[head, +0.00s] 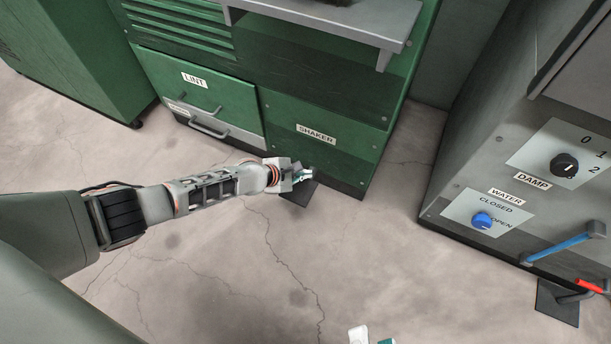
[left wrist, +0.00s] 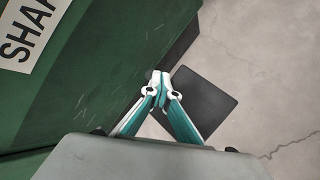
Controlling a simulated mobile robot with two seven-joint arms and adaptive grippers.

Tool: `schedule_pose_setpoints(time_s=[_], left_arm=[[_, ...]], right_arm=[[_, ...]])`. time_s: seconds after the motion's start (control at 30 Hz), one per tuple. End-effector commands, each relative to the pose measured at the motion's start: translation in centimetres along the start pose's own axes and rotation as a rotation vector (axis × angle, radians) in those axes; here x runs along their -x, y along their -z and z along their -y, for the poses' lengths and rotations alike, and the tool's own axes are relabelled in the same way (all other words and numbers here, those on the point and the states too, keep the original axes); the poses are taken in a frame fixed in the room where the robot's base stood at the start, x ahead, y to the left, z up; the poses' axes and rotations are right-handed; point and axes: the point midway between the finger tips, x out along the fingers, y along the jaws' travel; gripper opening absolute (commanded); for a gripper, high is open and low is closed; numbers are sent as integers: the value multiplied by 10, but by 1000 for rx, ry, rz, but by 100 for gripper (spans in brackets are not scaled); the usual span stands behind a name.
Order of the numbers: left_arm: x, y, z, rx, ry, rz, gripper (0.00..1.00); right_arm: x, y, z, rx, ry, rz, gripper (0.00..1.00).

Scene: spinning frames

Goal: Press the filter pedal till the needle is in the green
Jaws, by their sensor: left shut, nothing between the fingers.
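A dark flat pedal plate (head: 300,195) sticks out at floor level from the foot of the green cabinet, below its SHAKER label. It also shows in the left wrist view (left wrist: 208,104), just beyond my fingertips. My left gripper (head: 308,174) is shut and empty, over the plate's edge beside the cabinet; I cannot tell whether it touches. A second dark plate (head: 557,304) lies at the foot of the grey cabinet at right. My right gripper (head: 372,338) shows only its fingertips at the bottom edge, set apart. No gauge or needle is in view, and I see no filter label.
The green cabinet (head: 230,60) has a LINT drawer (head: 205,100) with handles and a grey shelf (head: 330,22) jutting out above. The grey cabinet (head: 470,170) carries DAMP and WATER knobs and blue and red levers. The concrete floor between is clear.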

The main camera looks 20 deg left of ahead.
Motion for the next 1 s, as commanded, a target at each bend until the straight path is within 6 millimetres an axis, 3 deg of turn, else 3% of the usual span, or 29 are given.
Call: schedule_pose_setpoints(time_s=[1.0], left_arm=[[-8,6,8,0,3,0,0]], right_arm=[[0,0,0,-1,-1,1,40]])
